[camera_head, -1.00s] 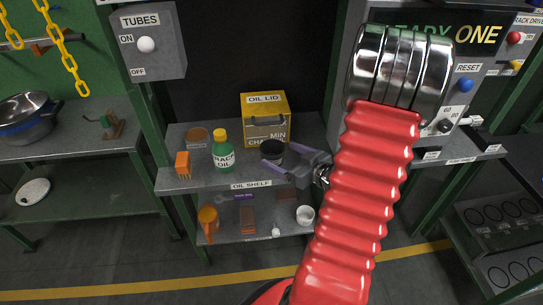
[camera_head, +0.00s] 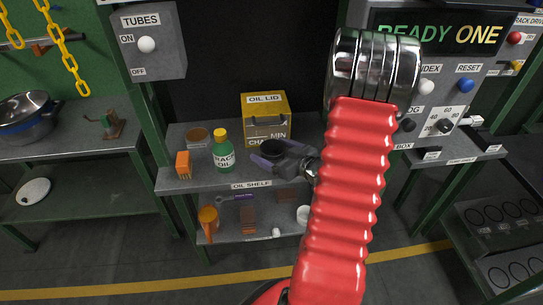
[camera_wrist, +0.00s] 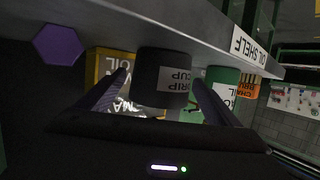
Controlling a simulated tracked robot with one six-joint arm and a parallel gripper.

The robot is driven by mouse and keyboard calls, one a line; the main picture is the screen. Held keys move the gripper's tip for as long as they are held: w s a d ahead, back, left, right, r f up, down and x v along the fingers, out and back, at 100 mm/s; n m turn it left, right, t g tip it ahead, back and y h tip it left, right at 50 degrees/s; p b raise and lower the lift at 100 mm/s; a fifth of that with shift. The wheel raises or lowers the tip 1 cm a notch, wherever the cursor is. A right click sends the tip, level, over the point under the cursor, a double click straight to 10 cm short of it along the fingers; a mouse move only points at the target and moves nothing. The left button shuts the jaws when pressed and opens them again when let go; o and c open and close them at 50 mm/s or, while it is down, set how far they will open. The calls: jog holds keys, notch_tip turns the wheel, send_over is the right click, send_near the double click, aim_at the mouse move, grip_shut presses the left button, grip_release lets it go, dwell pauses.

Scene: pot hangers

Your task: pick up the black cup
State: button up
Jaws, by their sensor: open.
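The black cup (camera_head: 271,147) stands on the upper oil shelf, in front of the yellow box. In the wrist view the black cup (camera_wrist: 163,70) carries a label reading "DRIP CUP" and appears upside down. My gripper (camera_head: 267,155) is open, reaching in from the right at the cup. In the wrist view my gripper (camera_wrist: 160,78) has one dark finger on each side of the cup, with the cup between them. I cannot tell whether either finger touches it. My red arm hides part of the shelf's right side.
A green oil bottle (camera_head: 223,152) stands left of the cup, with an orange item (camera_head: 183,164) and a brown-lidded jar (camera_head: 198,137) further left. The yellow oil lid box (camera_head: 265,117) is close behind. The lower shelf (camera_head: 262,231) holds several small items, including a white cup (camera_head: 303,214).

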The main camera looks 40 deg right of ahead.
aim_at(272, 143)
jog(key=shift+c, duration=0.6)
jog(key=c, duration=1)
jog(key=shift+r, duration=0.15)
jog(key=shift+r, duration=1.65)
jog(key=s, duration=1.8)
jog(key=shift+a, duration=0.15)
